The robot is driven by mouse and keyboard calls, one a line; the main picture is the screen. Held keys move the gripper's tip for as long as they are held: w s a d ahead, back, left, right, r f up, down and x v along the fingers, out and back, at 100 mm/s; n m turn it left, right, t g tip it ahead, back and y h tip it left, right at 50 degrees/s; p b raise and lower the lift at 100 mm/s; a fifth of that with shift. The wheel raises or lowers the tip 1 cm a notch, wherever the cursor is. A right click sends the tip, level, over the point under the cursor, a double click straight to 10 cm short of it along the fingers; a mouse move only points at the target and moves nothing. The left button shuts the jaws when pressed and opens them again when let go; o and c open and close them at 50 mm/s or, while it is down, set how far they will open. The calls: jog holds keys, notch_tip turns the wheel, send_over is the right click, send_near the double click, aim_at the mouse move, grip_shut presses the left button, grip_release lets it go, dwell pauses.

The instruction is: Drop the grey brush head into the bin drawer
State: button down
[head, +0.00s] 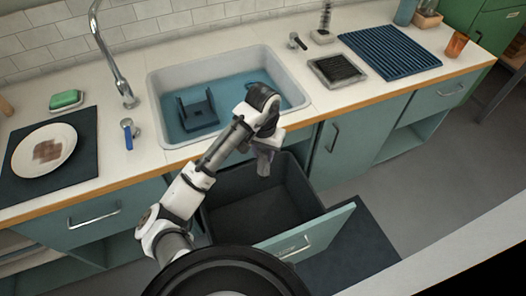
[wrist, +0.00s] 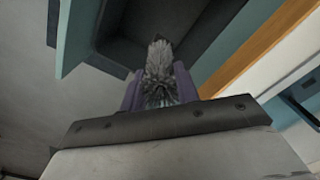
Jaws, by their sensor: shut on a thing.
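My gripper (head: 263,168) points down over the open bin drawer (head: 245,187) in the head view. In the wrist view my gripper (wrist: 158,95) is shut on the grey brush head (wrist: 158,75), a grey bristly tuft held between two purple fingers. In the head view the brush head is too small and covered to make out clearly. The drawer is dark inside with a teal front (head: 310,232) and a metal handle, and it is pulled out below the sink. Its dark interior (wrist: 195,25) also shows beyond the brush head in the wrist view.
The sink (head: 295,92) holds a blue rack (head: 197,112). A plate (head: 44,150) on a dark mat, a green sponge (head: 66,99), a black-topped tray (head: 337,70) and a ribbed blue mat (head: 390,52) lie on the counter. A dark floor mat (head: 350,250) lies beside the drawer.

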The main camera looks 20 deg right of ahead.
aim_at(263, 162)
jog(key=shift+f+b, duration=2)
jog(key=shift+f, duration=0.4)
jog(key=c, duration=1)
grip_release()
jog(key=shift+o, duration=0.2)
notch_tip(263, 162, up, 14)
jog(key=shift+f+p, duration=0.1)
jog(key=shift+p, duration=0.6)
